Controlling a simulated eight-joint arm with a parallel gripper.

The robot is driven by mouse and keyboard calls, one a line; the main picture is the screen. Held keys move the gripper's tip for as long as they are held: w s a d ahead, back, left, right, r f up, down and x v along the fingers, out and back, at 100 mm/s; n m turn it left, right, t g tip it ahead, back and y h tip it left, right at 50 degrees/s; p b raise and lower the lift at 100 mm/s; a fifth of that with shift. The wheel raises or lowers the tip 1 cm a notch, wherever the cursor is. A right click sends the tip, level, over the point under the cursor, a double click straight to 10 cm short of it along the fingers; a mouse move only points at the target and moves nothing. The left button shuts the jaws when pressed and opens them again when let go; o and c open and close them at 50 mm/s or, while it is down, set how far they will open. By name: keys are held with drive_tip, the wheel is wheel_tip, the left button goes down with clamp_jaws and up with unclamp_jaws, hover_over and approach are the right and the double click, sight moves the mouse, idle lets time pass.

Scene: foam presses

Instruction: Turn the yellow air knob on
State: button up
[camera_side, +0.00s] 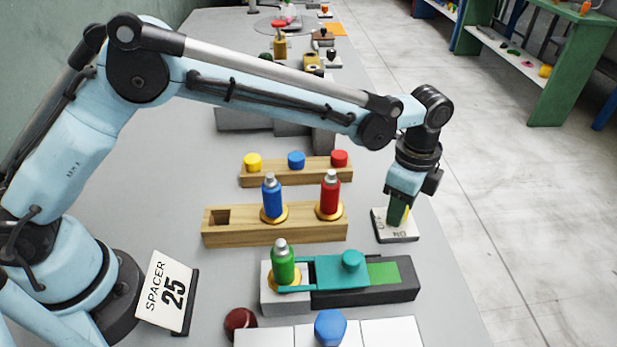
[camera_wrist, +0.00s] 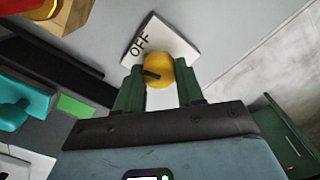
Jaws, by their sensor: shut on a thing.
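The yellow air knob (camera_wrist: 161,66) sits on a white plate (camera_wrist: 178,43) in the wrist view. The plate's OFF lettering shows above and left of the knob. A dark mark on the knob lies toward its lower left. My gripper (camera_wrist: 158,73) has its two green fingers on either side of the knob, shut on it. In the side view my gripper (camera_side: 398,217) points down over the plate (camera_side: 380,231) at the table's right edge, and a sliver of yellow knob (camera_side: 407,214) shows beside the fingers. More lettering, partly legible, is on the plate's near side.
A wooden block (camera_side: 235,237) with a blue bottle (camera_side: 272,200) and a red bottle (camera_side: 330,195) stands left of the plate. A green bottle (camera_side: 283,265) stands by a teal slider (camera_side: 338,272) nearer the camera. A SPACER 25 sign (camera_side: 168,292) is front left.

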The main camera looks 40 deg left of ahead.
drive_tip(key=n, duration=1.1)
drive_tip(key=shift+w, duration=0.1)
drive_tip(key=shift+n, duration=1.9)
drive_tip(key=o, duration=1)
drive_tip(key=shift+a, duration=0.1)
drive_tip(key=shift+o, duration=0.2)
drive_tip(key=shift+r, duration=0.1)
wheel_tip(320, 180, up, 12)
drive_tip(key=shift+a, duration=0.1)
